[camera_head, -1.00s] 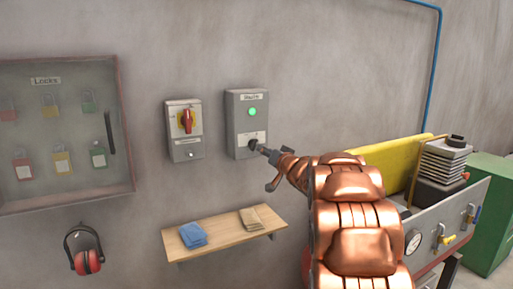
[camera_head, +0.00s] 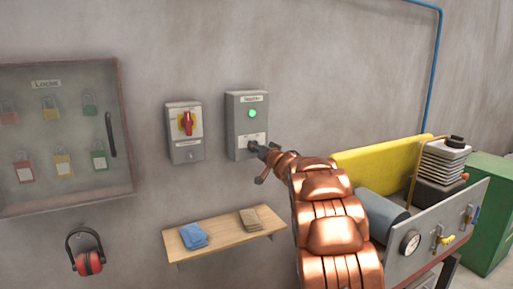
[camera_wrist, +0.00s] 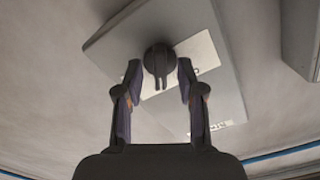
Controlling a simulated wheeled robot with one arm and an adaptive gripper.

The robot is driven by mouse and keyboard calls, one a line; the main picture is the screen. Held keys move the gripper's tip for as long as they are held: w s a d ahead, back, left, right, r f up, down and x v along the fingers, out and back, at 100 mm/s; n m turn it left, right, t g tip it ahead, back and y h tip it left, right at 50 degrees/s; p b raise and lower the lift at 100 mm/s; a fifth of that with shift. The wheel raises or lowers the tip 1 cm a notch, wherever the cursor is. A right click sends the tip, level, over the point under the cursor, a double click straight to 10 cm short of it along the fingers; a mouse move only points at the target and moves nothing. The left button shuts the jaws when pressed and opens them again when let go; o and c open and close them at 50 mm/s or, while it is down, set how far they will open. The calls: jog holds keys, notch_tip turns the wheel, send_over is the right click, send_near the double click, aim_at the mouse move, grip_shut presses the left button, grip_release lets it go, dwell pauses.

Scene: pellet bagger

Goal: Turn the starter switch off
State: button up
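The starter box (camera_head: 246,104) is a grey wall box with a lit green lamp (camera_head: 252,113) and a label at its top. Its black rotary switch knob (camera_wrist: 160,62) shows on a white plate in the wrist view; in the head view my gripper mostly hides it. My gripper (camera_wrist: 158,80) is open, with one finger on each side of the knob and small gaps visible between fingers and knob. In the head view my gripper (camera_head: 256,148) reaches the lower part of the box from the right.
A grey box with a red rotary handle on yellow (camera_head: 187,123) is left of the starter. A glass-fronted lock cabinet (camera_head: 128,150) hangs further left. A wooden shelf (camera_head: 220,235) with blue and tan cloths is below. Machinery (camera_head: 440,215) stands at right.

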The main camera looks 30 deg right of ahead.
jog(key=shift+w, duration=0.1)
grip_shut()
dwell(0.3)
dwell(0.4)
jog(key=shift+a+r+n+b, duration=0.1)
jog(key=shift+n+b, duration=0.35)
jog(key=shift+n, duration=2.55)
jog(key=shift+a+r+n+b, duration=0.1)
jog(key=shift+n+b, duration=0.3)
jog(key=shift+n, duration=2.6)
